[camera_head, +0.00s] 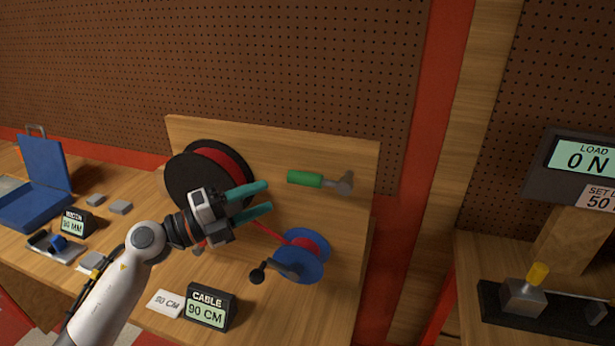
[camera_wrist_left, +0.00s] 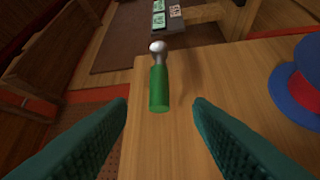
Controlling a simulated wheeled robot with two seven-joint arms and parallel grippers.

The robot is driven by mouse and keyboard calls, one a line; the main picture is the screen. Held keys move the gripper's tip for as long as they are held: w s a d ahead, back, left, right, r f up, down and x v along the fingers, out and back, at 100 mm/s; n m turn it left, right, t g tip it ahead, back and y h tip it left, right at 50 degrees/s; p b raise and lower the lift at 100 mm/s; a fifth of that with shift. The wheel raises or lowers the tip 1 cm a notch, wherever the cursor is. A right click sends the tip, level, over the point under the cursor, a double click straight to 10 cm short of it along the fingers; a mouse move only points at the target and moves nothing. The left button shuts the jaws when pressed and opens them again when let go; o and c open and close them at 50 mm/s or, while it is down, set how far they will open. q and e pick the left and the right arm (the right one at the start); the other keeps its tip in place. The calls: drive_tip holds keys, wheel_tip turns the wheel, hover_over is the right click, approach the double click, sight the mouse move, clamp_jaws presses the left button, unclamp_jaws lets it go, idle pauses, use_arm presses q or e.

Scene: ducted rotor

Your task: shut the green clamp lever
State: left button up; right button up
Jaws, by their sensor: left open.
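The green clamp lever (camera_head: 305,179) sticks out to the left from a grey metal pivot (camera_head: 345,183) on the upright wooden board. In the left wrist view the green lever (camera_wrist_left: 158,90) lies ahead between the fingers, with its metal pivot at the far end. My left gripper (camera_head: 267,198) is open, with teal fingers, and sits to the left of and slightly below the lever in the head view. The fingers (camera_wrist_left: 160,125) are apart and do not appear to touch the lever. My right gripper is not in view.
A black reel with red cable (camera_head: 200,170) is behind my left gripper. A blue and red spool with a crank (camera_head: 310,265) stands below the lever. A cable display (camera_head: 208,308) reads 90 CM. A load display (camera_head: 585,160) reads 0 N at the right.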

sight(297, 182)
use_arm(q)
drive_tip(key=p+x, duration=0.2)
drive_tip(key=x, duration=0.7)
drive_tip(key=shift+w+d+r+p, duration=0.15)
drive_tip(key=shift+d+r+p, duration=0.1)
drive_tip(key=shift+p, duration=0.15)
drive_tip(key=shift+w+d, duration=0.3)
drive_tip(key=shift+d, duration=0.35)
drive_tip(key=shift+c, duration=0.5)
clamp_jaws()
